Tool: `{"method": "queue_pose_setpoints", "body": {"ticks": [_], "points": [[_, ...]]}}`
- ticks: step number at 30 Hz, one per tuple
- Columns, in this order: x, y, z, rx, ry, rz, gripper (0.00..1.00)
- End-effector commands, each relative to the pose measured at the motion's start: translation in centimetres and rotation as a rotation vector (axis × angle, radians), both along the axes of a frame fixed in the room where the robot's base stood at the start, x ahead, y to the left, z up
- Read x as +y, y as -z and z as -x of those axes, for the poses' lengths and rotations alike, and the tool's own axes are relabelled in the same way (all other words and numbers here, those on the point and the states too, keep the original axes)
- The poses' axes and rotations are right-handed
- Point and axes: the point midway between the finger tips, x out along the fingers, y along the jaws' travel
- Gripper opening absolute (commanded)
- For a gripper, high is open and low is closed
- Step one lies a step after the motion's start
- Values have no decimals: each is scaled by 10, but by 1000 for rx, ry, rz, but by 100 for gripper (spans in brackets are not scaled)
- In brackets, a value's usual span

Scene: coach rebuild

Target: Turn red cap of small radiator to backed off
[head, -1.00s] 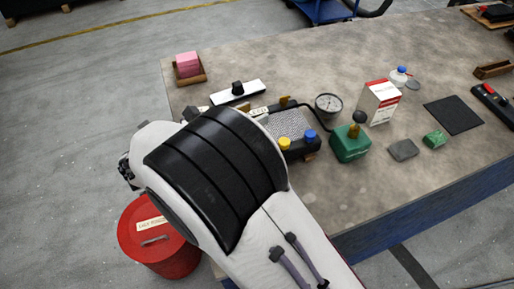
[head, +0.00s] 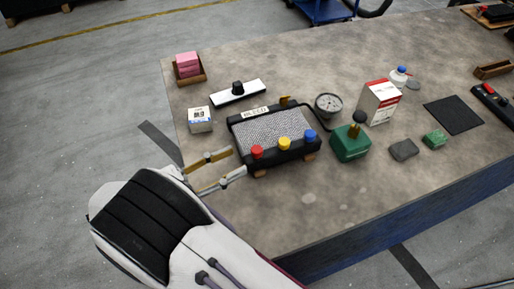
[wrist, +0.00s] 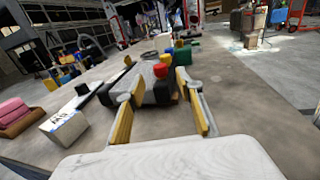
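The small radiator (head: 271,127) lies on the workbench, a black frame around a grey mesh core. Its front edge carries a red cap (head: 257,152), a yellow cap (head: 284,143) and a blue cap (head: 310,136). The red cap (wrist: 161,71) also shows in the wrist view, beyond and between the fingertips, with the yellow cap (wrist: 166,59) behind it. My gripper (head: 236,163) is open and empty, its yellow-padded fingers apart. It is just left of the red cap and not touching it. In the wrist view my gripper (wrist: 160,92) points at the radiator.
A pressure gauge (head: 328,104) and a green pump box (head: 350,143) stand right of the radiator. A small white box (head: 200,120) and a white plate with a black knob (head: 238,94) are behind left.

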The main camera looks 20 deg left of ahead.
Motion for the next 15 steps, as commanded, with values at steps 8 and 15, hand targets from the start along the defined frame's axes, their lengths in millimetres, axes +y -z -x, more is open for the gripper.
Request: {"method": "queue_pose_setpoints", "body": {"ticks": [8,15], "points": [[-8,0,-12,1,2,0,36],[-23,0,-34,1,2,0,36]]}}
